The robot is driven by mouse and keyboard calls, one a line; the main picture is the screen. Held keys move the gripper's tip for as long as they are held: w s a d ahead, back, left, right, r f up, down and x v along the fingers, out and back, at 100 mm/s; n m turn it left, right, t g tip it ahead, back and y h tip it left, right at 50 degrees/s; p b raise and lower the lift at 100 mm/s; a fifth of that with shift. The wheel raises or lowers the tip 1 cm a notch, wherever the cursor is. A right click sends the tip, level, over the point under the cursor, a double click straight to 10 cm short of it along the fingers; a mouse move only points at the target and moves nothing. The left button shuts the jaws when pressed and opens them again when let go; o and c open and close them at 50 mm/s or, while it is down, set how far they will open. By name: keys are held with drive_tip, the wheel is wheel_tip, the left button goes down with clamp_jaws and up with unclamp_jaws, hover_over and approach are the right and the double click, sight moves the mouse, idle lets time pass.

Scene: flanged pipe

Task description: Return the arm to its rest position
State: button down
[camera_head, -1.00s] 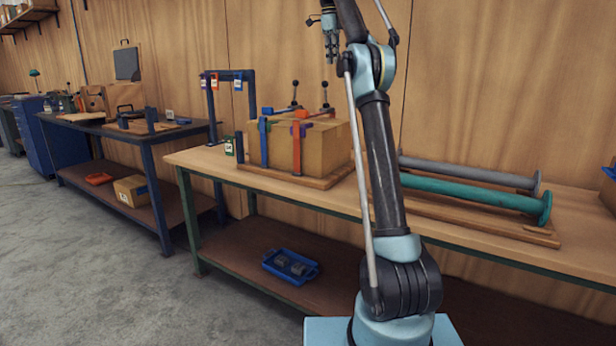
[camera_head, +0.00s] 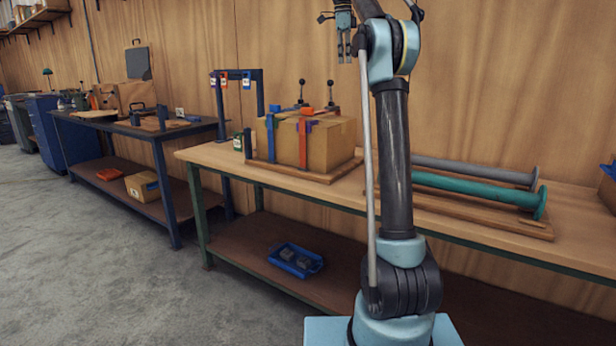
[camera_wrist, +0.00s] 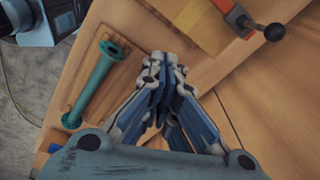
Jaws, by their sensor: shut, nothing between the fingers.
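My arm (camera_head: 397,150) rises almost upright in front of the bench, then folds over at the top of the head view. My gripper (camera_head: 344,61) hangs from it with its fingers pointing down, high above the bench and in front of the wood wall. In the wrist view my gripper (camera_wrist: 167,62) is shut, with nothing between its fingers. The teal flanged pipe (camera_head: 470,188) lies on a wooden base to the right of my arm, and also shows in the wrist view (camera_wrist: 92,92). My gripper touches nothing.
A grey flanged pipe (camera_head: 475,170) lies behind the teal one. A cardboard box (camera_head: 335,146) with red and blue clamps stands on the bench (camera_head: 200,152) left of my arm. A blue tray (camera_head: 296,262) sits on the lower shelf. Open floor lies at left.

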drive_tip(key=s+d+f+n+t, duration=0.15)
drive_tip(key=s+f+n, duration=0.35)
drive_tip(key=s+f, duration=0.55)
drive_tip(key=s+d+f+n+g, duration=0.1)
drive_tip(key=s+d+f+n, duration=0.2)
drive_tip(key=s+f+n, duration=0.75)
drive_tip(key=s+d+f+n+t, duration=0.1)
drive_tip(key=s+f+n, duration=0.3)
drive_tip(key=s+f, duration=2.4)
wheel_tip(320, 180, down, 2)
drive_tip(key=shift+f+y, duration=0.15)
drive_tip(key=shift+y, duration=0.25)
drive_tip(key=shift+n, duration=0.25)
drive_tip(key=shift+w+f, duration=0.2)
drive_tip(key=shift+w, duration=0.3)
